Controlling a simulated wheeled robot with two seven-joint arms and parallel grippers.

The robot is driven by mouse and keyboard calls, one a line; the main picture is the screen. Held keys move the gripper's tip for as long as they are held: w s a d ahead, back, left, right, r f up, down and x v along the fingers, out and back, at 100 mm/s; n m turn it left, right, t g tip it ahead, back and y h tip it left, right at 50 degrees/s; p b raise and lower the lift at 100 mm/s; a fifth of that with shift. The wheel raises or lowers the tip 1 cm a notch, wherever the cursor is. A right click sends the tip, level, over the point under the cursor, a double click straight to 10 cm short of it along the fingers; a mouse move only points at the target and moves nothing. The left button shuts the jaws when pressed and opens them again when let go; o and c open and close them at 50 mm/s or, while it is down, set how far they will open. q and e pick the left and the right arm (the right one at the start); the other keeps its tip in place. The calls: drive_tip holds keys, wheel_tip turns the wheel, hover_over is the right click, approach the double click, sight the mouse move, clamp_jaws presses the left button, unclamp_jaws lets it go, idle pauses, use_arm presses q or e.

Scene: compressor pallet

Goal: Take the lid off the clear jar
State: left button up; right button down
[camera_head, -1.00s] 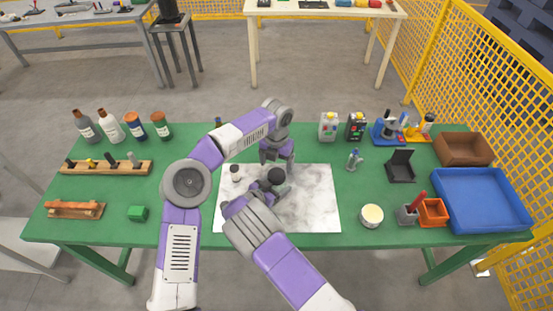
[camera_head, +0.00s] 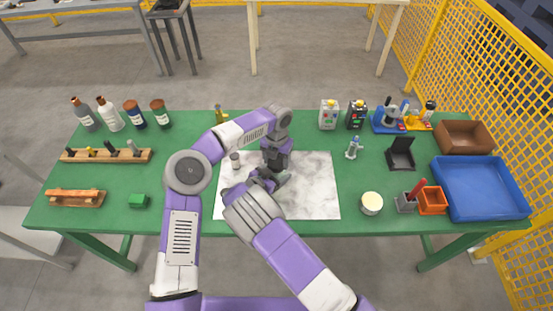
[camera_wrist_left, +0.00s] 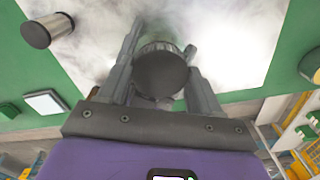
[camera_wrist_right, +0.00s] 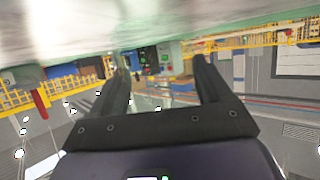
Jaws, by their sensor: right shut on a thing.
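The clear jar's dark round lid (camera_wrist_left: 160,74) shows in the left wrist view between the fingers of my left gripper (camera_wrist_left: 160,85). In the head view my left gripper (camera_head: 275,166) points down over the jar on the pale marbled mat (camera_head: 312,185) and hides the lid. Its fingers stand on both sides of the lid; I do not see them clamped. My right gripper (camera_head: 270,181) comes in low from the front and is shut on the jar's body. In the right wrist view the see-through jar (camera_wrist_right: 160,98) is faint between its fingers.
A small dark-topped canister (camera_head: 235,161) stands on the mat left of the grippers. A cream round tub (camera_head: 371,204), an orange bin (camera_head: 433,201) and a blue tray (camera_head: 482,190) are to the right. A green block (camera_head: 138,201) lies left. Bottles line the back left.

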use_arm(q)
drive_tip(key=shift+c, duration=1.1)
drive_tip(key=shift+n, duration=1.8)
drive_tip(key=o, duration=1.2)
